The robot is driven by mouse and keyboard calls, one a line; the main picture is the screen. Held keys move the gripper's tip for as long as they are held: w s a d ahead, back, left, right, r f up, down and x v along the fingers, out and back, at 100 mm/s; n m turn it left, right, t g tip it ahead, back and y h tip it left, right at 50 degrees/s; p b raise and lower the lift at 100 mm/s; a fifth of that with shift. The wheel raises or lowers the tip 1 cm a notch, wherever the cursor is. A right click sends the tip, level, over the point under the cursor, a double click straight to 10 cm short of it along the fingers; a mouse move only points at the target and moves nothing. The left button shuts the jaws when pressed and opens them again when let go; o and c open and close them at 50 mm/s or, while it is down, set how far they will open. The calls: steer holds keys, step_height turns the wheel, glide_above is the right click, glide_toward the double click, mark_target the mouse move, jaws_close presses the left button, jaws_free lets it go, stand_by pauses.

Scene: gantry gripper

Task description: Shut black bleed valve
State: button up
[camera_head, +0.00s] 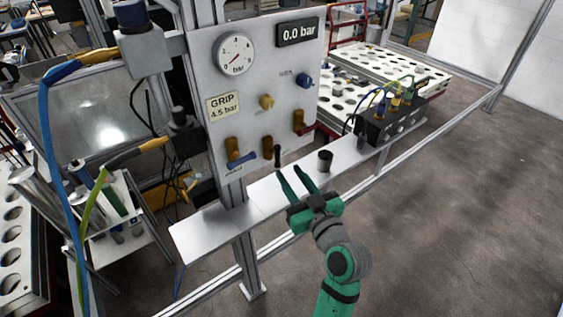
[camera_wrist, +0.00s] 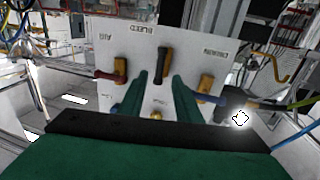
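The black bleed valve handle (camera_head: 277,156) is at the lower middle of the white panel, in front of its brass body (camera_head: 267,146). In head view it looks upright. My gripper (camera_head: 288,171) is open, with two green fingers pointing at the panel just below and right of the handle. In the wrist view, which shows the panel upside down, the black handle (camera_wrist: 161,70) appears between the two fingertips (camera_wrist: 160,78). The fingers look apart from it; the exact depth gap cannot be told.
A blue-handled valve (camera_head: 241,158) and a red-handled valve (camera_head: 304,128) flank the black one. Above are a yellow knob (camera_head: 266,102), a dial gauge (camera_head: 235,54) and a display reading 0.0 bar (camera_head: 297,31). A shelf (camera_head: 217,226) with a dark cup (camera_head: 325,161) runs below.

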mark_target(279, 158)
steer(key=shift+x, duration=3.2)
jaws_close()
